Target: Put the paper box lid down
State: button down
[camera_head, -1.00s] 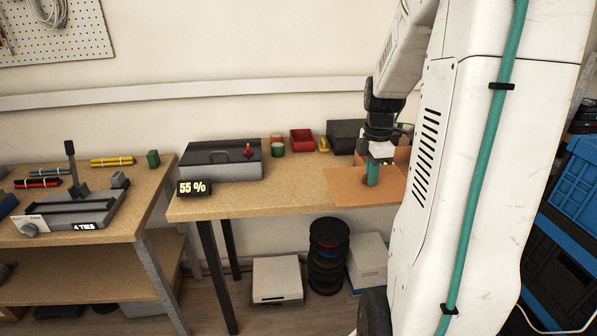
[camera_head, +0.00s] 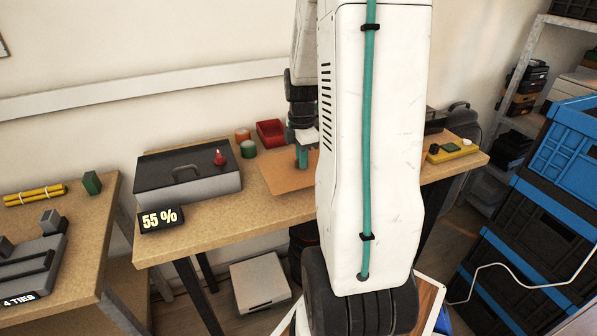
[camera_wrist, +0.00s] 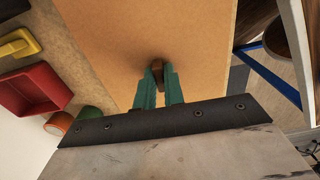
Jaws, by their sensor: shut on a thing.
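The paper box lid is a flat brown board (camera_head: 279,181). In the head view it is over the bench, in front of the red bin, with its right part hidden behind my arm. In the wrist view the lid (camera_wrist: 150,28) fills the upper middle, with a small dark knob (camera_wrist: 158,67) on it. My gripper (camera_head: 302,157) has green fingers and is shut on the knob; it also shows in the wrist view (camera_wrist: 158,88). I cannot tell whether the lid touches the bench. The paper box is not visible behind my arm.
A red bin (camera_head: 271,133) and small round pots (camera_head: 248,149) stand behind the lid. A grey case with a dark lid (camera_head: 187,175) is to its left, with a "55 %" display (camera_head: 161,219). The bench's front left (camera_head: 215,221) is clear. Blue crates (camera_head: 565,150) stand at right.

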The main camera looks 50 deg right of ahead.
aim_at(302, 171)
jog(key=shift+f, duration=2.2)
jog(key=shift+f, duration=0.15)
jog(key=c, duration=1.5)
grip_release()
